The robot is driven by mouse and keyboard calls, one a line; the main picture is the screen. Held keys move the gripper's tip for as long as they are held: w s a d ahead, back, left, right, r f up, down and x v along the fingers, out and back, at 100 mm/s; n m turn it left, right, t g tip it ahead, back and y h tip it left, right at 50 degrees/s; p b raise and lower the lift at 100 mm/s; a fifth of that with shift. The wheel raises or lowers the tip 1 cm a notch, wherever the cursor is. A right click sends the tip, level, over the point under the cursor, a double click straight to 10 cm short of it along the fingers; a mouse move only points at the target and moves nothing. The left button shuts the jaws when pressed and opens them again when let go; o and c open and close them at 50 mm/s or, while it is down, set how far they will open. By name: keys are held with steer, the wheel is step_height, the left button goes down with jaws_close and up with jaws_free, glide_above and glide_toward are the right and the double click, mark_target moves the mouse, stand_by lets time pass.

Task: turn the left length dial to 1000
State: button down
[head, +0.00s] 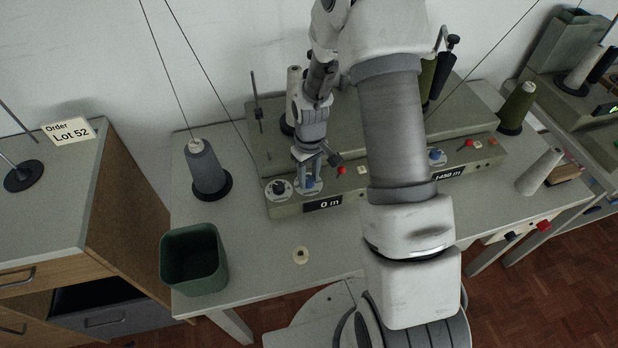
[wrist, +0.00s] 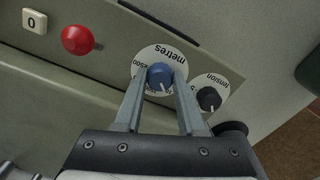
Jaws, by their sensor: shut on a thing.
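The left length dial is a blue knob (wrist: 160,76) on a white round plate marked "metres" (wrist: 158,53), with "2500" printed at its left in the wrist view. My gripper (wrist: 160,84) is shut on this blue knob, one finger on each side. The knob's white pointer line faces toward the gripper; the number under it is hidden by the fingers. In the head view the blue dial (head: 309,182) shows below my gripper, at the left of the machine's front panel. The display (head: 323,204) beneath reads "0 m".
A black tension dial (wrist: 209,98) sits close beside the knob. A grey thread cone (head: 206,170) and a green bin (head: 194,260) stand left of the machine.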

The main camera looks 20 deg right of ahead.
mark_target(310, 178)
steer(key=shift+m, duration=0.4)
steer(key=c, duration=0.5)
jaws_free()
step_height(310, 178, up, 18)
steer(key=shift+d+f, duration=0.15)
steer(key=shift+f, duration=0.1)
steer(key=shift+r, duration=0.1)
stand_by(0.3)
